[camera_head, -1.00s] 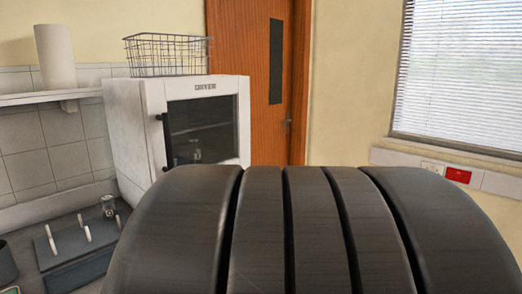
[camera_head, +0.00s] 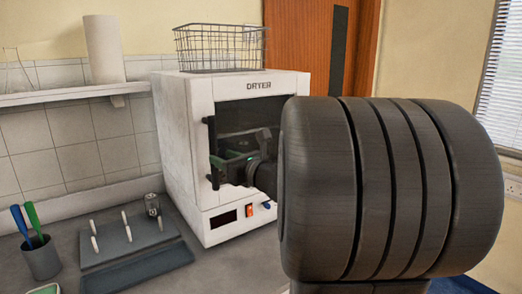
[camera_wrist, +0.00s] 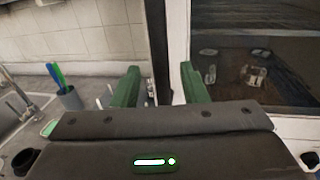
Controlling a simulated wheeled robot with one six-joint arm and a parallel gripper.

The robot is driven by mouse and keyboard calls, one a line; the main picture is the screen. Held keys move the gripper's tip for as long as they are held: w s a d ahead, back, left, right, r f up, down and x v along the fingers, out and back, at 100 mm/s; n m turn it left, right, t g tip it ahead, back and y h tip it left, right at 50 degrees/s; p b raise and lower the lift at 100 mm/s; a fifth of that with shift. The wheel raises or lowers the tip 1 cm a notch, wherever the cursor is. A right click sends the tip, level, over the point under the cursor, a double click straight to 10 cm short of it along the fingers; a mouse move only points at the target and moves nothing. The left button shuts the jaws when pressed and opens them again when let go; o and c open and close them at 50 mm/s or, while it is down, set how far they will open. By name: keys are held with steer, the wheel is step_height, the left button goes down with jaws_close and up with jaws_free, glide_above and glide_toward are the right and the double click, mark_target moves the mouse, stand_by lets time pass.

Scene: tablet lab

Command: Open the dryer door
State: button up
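The white dryer (camera_head: 182,140) stands on the counter, with a dark window (camera_head: 240,116) in its front door, which looks shut. A black vertical handle (camera_head: 212,152) runs along the door's left side. My gripper (camera_head: 226,160) is in front of the door by the handle, partly hidden by my dark arm. In the wrist view its two green fingers (camera_wrist: 158,68) are spread apart, with the dark handle (camera_wrist: 157,40) showing between them. I cannot tell whether either finger touches it.
A wire basket (camera_head: 222,48) sits on the dryer. Left of it are a grey rack with white pegs (camera_head: 130,240), a pen cup (camera_head: 41,260), and a shelf (camera_head: 60,95) holding a paper roll (camera_head: 104,50). A brown door (camera_head: 300,40) is behind.

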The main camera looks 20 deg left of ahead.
mark_target(216, 154)
steer(key=x, duration=0.5)
steer(key=shift+w+a+p, duration=0.15)
steer(key=shift+a+p, duration=0.05)
steer(key=shift+p, duration=0.1)
jaws_close()
